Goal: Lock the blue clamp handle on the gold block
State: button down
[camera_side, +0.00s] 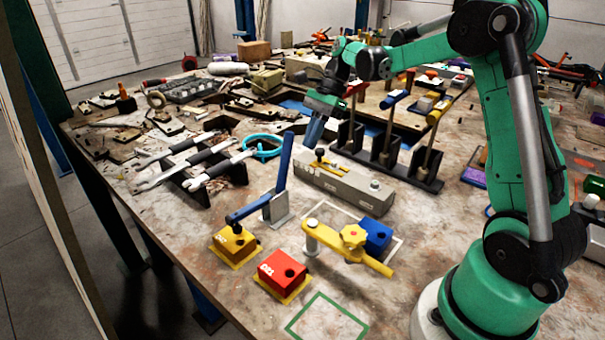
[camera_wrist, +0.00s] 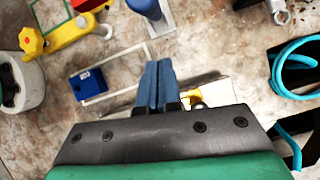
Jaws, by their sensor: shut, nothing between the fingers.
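The blue clamp handle (camera_side: 284,162) stands nearly upright on its grey bracket (camera_side: 275,208), leaning slightly right at the top. Its blue bar reaches left to a dark tip over the gold block (camera_side: 234,244); I cannot tell whether the tip presses on it. In the wrist view the handle (camera_wrist: 146,8) shows at the top edge, beyond my fingertips. My gripper (camera_side: 314,132) is shut and empty, pointing down, right of and a little behind the handle's top, apart from it. Its closed blue fingers (camera_wrist: 157,68) fill the middle of the wrist view. The gold block is outside the wrist view.
A red block (camera_side: 283,272) and a yellow clamp bar with a star knob (camera_side: 353,236) stand in front. A blue block (camera_side: 376,235) sits in a white outline. A grey box (camera_side: 345,186) lies below my gripper. Wrenches (camera_side: 195,160) rest on a rack at left.

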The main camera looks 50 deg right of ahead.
aim_at(286, 148)
jog(key=shift+w+a+r, duration=0.15)
jog(key=shift+a+r, duration=0.05)
jog(key=shift+a, duration=0.45)
jog(key=shift+w+a+r, duration=0.1)
jog(key=shift+a+r, duration=0.1)
jog(key=shift+a, duration=0.4)
jog(key=shift+a, duration=0.1)
jog(key=a+h, duration=0.1)
jog(key=a+r+h, duration=0.1)
jog(key=a+h, duration=0.1)
jog(key=shift+a+r, duration=0.2)
jog(key=shift+a, duration=0.25)
